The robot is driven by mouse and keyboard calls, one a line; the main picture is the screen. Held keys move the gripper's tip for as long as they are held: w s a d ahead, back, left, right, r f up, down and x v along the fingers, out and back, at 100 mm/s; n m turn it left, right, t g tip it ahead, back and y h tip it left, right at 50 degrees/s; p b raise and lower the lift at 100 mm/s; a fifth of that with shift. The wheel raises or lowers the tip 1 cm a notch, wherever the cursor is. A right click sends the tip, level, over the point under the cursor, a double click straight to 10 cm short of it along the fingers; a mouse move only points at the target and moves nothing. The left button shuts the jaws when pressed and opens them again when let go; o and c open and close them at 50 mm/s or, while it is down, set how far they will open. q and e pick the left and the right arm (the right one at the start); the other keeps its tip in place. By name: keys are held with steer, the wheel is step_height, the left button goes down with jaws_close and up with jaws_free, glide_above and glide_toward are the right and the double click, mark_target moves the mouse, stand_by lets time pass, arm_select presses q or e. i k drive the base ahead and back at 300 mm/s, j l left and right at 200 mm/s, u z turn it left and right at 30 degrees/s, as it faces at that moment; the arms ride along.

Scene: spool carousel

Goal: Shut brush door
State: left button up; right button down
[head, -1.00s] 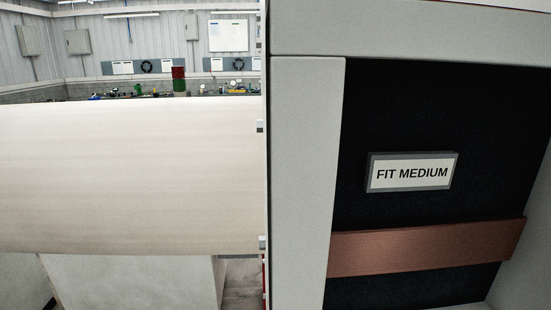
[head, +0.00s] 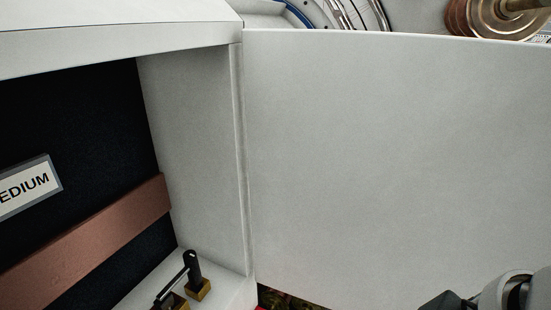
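The brush door (head: 390,160) is a large plain pale-grey panel filling the right of the head view. It meets the cabinet's right side wall (head: 195,150) along a vertical seam and stands open, swung out to the right. The cabinet's dark inside shows at left. Part of my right arm, with a dark tip that may be the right gripper (head: 440,301), shows at the bottom right in front of the door's lower part. Its fingers are mostly cut off, so its opening and any contact with the door cannot be told. My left gripper is out of view.
Inside the cabinet are a copper-coloured bar (head: 95,240), a label (head: 25,188) reading "EDIUM" and a small black handle-like part on brass blocks (head: 198,289). Behind the door's top edge are metal rings (head: 345,15) and a copper-coloured spool (head: 495,18).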

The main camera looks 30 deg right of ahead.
mark_target(387, 170)
steer(key=z, duration=0.5)
steer(key=l+z, duration=0.15)
steer(key=z, duration=0.8)
steer(key=l+z, duration=0.15)
steer(key=z, duration=0.8)
steer(key=i+l+z, duration=0.35)
steer(key=i+z, duration=0.2)
steer(key=z, duration=0.15)
steer(key=i+l+z, duration=0.1)
steer(key=i+z, duration=0.25)
steer(key=i+u, duration=0.3)
steer(key=u, duration=0.15)
steer(key=i+l+u, duration=0.1)
steer(key=i+u, duration=0.3)
steer(key=i+l+u, duration=0.15)
steer(key=u, duration=0.3)
steer(key=i+l+u, duration=0.4)
steer(key=u, duration=0.45)
steer(key=i+u, duration=0.1)
steer(key=u, duration=0.4)
steer(key=l+u, duration=0.1)
steer(key=u, duration=0.8)
steer(key=l+u, duration=0.15)
steer(key=u, duration=0.35)
steer(key=i+l+u, duration=0.1)
steer(key=u, duration=0.8)
steer(key=k+z, duration=0.4)
steer(key=i+l, duration=0.05)
steer(key=i, duration=0.05)
